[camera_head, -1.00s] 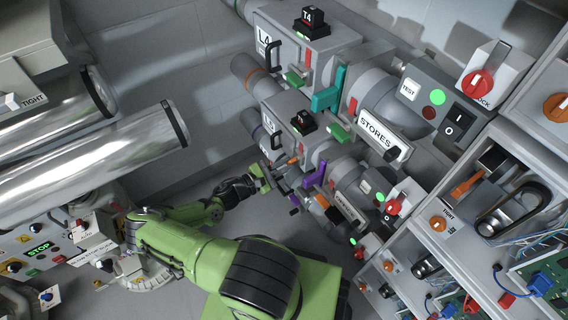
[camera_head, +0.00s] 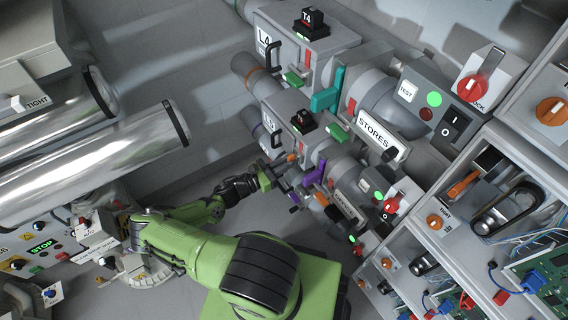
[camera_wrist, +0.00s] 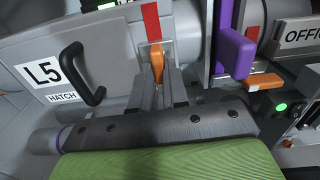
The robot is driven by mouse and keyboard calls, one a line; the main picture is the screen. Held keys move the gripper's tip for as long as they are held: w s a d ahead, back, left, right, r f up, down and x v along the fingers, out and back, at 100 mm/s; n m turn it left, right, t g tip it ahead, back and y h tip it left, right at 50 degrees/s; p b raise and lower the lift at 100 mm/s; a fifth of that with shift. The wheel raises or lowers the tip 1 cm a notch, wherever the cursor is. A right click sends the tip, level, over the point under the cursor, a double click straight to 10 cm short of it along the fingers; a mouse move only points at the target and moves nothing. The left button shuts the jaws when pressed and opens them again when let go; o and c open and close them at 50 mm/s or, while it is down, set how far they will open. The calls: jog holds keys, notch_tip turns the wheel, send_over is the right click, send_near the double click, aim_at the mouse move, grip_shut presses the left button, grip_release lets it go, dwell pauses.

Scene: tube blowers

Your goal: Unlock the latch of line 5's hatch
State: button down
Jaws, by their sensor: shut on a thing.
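Line 5's hatch carries an "L5 HATCH" label (camera_wrist: 50,80) and a black handle (camera_wrist: 78,72) in the wrist view. An orange latch (camera_wrist: 157,54) stands right of the handle, below a red stripe (camera_wrist: 151,22). My gripper (camera_wrist: 160,78) is shut on the orange latch, a finger on each side of it. The fingers hide its lower part. In the head view my gripper (camera_head: 275,174) is at the lower end of the pipe bank, beside line 5, and the latch is hard to make out.
A purple lever (camera_wrist: 233,55) and another orange part (camera_wrist: 262,82) stand close to the right of my fingers. The "OFFICE" sign (camera_wrist: 303,36) is further right. The line 4 box (camera_head: 290,45) and "STORES" sign (camera_head: 376,134) are above.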

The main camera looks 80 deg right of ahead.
jog(key=c, duration=1.1)
grip_release()
jog(key=shift+c, duration=0.2)
jog(key=p+v, duration=0.1)
jog(key=v, duration=1.4)
jog(key=shift+w+a, duration=0.3)
